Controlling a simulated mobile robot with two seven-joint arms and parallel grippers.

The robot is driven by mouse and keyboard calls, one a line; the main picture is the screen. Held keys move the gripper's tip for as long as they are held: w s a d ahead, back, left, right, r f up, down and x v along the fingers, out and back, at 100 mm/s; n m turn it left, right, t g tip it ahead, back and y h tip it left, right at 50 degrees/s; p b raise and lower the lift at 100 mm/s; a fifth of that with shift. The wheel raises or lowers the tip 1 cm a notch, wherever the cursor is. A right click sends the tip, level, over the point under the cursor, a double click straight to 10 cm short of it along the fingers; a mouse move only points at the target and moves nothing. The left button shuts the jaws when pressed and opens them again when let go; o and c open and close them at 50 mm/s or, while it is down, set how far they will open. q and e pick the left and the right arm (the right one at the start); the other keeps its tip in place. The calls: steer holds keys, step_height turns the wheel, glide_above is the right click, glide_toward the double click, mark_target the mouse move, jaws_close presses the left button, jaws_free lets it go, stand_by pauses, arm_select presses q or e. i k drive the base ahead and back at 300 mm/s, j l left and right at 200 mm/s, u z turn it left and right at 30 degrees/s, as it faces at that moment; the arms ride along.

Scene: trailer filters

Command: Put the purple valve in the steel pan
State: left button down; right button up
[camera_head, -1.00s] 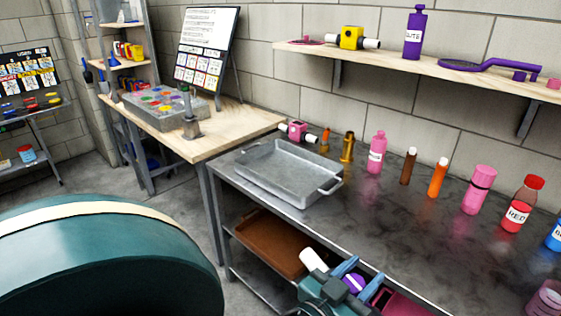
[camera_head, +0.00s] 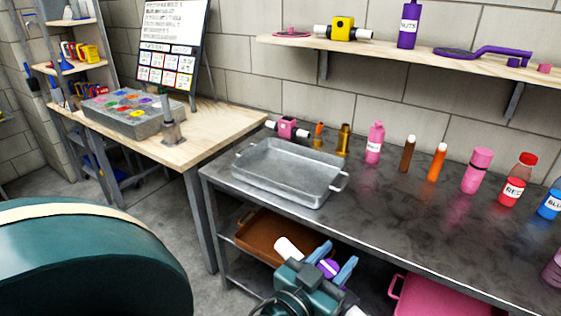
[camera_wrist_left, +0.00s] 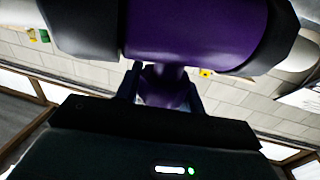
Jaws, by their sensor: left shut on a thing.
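The purple valve (camera_head: 329,268) with a white pipe end (camera_head: 287,248) is at the bottom middle of the head view. My left gripper (camera_head: 332,260) is shut on it, with its blue fingers on either side of the purple part. In the left wrist view the valve's purple body (camera_wrist_left: 197,30) fills the top middle, with dark and whitish ends, and its narrow neck lies between the fingers (camera_wrist_left: 163,88). The steel pan (camera_head: 290,170) lies empty on the metal table, above the gripper in the picture. My right gripper is not in view.
A pink valve (camera_head: 287,127), brass fittings (camera_head: 343,140) and several bottles (camera_head: 375,143) stand along the back of the metal table (camera_head: 390,210). The table's front edge lies between gripper and pan in the picture. A brown tray (camera_head: 268,236) and a pink bin (camera_head: 440,295) are underneath.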

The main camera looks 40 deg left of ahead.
mark_target(282, 181)
steer(key=k+j, duration=0.1)
steer(key=j, duration=0.2)
steer(key=k+j+z, duration=0.1)
steer(key=j, duration=0.15)
steer(key=k+j, duration=0.1)
steer(key=j, duration=0.2)
steer(key=i+j, duration=0.75)
steer(key=i+z, duration=0.05)
steer(key=i, duration=0.05)
